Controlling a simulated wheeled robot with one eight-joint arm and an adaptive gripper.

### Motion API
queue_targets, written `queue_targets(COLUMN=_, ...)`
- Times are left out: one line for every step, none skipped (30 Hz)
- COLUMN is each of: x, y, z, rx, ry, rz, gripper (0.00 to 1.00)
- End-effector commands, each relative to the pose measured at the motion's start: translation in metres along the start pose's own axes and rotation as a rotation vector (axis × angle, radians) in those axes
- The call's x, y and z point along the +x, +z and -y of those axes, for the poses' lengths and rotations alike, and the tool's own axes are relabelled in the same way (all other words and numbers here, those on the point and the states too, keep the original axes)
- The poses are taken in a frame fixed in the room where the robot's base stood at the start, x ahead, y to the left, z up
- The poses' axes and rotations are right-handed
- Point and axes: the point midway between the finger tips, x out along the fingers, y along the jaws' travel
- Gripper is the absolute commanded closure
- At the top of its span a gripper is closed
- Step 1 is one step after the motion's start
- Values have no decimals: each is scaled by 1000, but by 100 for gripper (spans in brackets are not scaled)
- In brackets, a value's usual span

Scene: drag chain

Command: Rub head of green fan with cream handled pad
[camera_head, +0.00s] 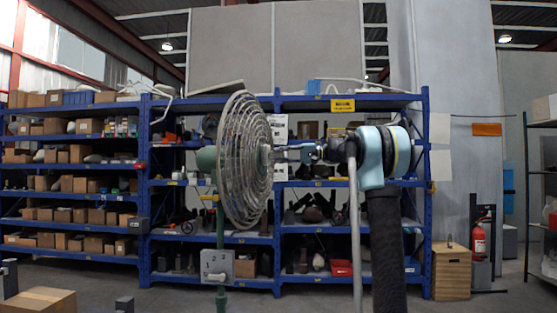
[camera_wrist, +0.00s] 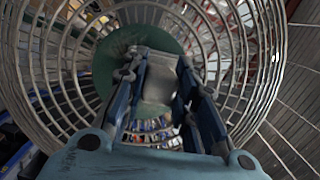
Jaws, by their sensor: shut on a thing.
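The green fan stands left of centre in the head view, with a round wire cage (camera_head: 243,160), a green motor housing (camera_head: 206,158) behind it and a green post (camera_head: 220,225). My gripper (camera_head: 276,153) reaches in from the right, level with the middle of the cage front. In the wrist view my gripper (camera_wrist: 160,70) is shut on a pale, blocky piece, seemingly the cream handle (camera_wrist: 158,82) of the pad. The pad's face is hidden. A green disc (camera_wrist: 112,65) shows behind the fingers, with cage wires around it. I cannot tell whether the pad touches the cage.
A grey control box (camera_head: 217,266) sits low on the fan post. A thin grey pole (camera_head: 355,235) stands below my arm. Blue shelves (camera_head: 283,238) with boxes and parts line the back. A cardboard box (camera_head: 40,301) is at lower left, a wooden cabinet (camera_head: 452,272) at right.

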Motion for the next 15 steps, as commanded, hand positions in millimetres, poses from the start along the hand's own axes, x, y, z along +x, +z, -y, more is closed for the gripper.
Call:
queue_targets(x=-1, y=-3, z=-1, rx=0, ry=0, rz=0, gripper=93)
queue_targets(x=-1, y=-5, z=-1, rx=0, ry=0, rz=0, gripper=93)
queue_targets(x=-2, y=-8, z=-1, rx=0, ry=0, rz=0, gripper=93)
queue_targets(x=-2, y=-10, z=-2, rx=0, ry=0, rz=0, gripper=93)
queue_targets(x=-3, y=-12, z=-2, rx=0, ry=0, rz=0, gripper=93)
queue_targets(x=-4, y=-15, z=-2, rx=0, ry=0, rz=0, gripper=93)
queue_targets(x=-4, y=-17, z=-3, rx=0, ry=0, rz=0, gripper=93)
queue_targets(x=-4, y=-19, z=-3, rx=0, ry=0, rz=0, gripper=93)
queue_targets(x=-5, y=-22, z=-4, rx=0, ry=0, rz=0, gripper=93)
queue_targets(x=-6, y=-24, z=-4, rx=0, ry=0, rz=0, gripper=93)
queue_targets(x=-6, y=-26, z=-4, rx=0, ry=0, rz=0, gripper=93)
queue_targets(x=-6, y=-29, z=-5, rx=0, ry=0, rz=0, gripper=93)
queue_targets(x=-7, y=-31, z=-5, rx=0, ry=0, rz=0, gripper=93)
queue_targets(x=-7, y=-32, z=-6, rx=0, ry=0, rz=0, gripper=93)
queue_targets(x=-7, y=-34, z=-6, rx=0, ry=0, rz=0, gripper=93)
